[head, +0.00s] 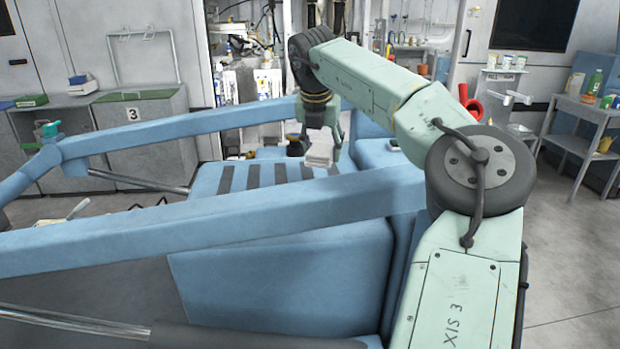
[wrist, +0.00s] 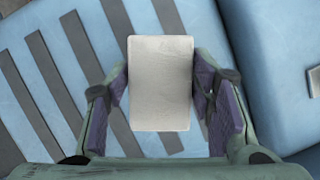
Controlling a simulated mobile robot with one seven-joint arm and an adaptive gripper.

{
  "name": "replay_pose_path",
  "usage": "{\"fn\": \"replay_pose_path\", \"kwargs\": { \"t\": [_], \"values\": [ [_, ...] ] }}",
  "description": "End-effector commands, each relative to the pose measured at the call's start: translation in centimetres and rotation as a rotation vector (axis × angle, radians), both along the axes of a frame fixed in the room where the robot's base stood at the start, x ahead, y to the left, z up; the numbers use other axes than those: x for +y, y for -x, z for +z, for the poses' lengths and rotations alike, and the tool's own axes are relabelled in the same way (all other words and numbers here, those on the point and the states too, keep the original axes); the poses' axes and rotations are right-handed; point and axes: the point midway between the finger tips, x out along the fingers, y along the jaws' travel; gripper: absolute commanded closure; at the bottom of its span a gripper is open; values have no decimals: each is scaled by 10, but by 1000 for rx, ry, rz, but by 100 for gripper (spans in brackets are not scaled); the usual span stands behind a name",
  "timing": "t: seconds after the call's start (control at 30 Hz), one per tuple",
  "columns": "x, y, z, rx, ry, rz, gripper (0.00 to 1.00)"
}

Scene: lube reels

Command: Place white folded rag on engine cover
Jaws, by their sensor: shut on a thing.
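The white folded rag (wrist: 160,85) is between the two purple-padded fingers of my gripper (wrist: 163,100) in the wrist view. In the head view the rag (head: 319,152) hangs at the end of my gripper (head: 320,145), which is shut on it. The blue engine cover with dark slats (head: 235,187) lies beneath; its slatted surface also shows in the wrist view (wrist: 60,120). The rag is over the right part of the slatted surface. I cannot tell how large the gap beneath the rag is.
Blue loader beams (head: 200,130) run on the far and near sides of the cover. A raised blue body section (head: 370,150) stands right of it. A grey cabinet (head: 145,130) is at the back left, and a shelf with bottles (head: 590,115) at the right.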

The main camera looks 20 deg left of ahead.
Motion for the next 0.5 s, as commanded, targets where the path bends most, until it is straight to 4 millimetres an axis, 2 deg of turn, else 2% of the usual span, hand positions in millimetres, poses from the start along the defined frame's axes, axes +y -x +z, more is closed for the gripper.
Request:
{"fn": "replay_pose_path", "kwargs": {
  "t": [0.1, 0.33, 0.5],
  "values": [
    [0, 0, -20, 3, 1, 2, 73],
    [0, 0, -39, 1, 0, 2, 73],
    [-1, 0, -62, 3, 1, 3, 73]
  ]
}}
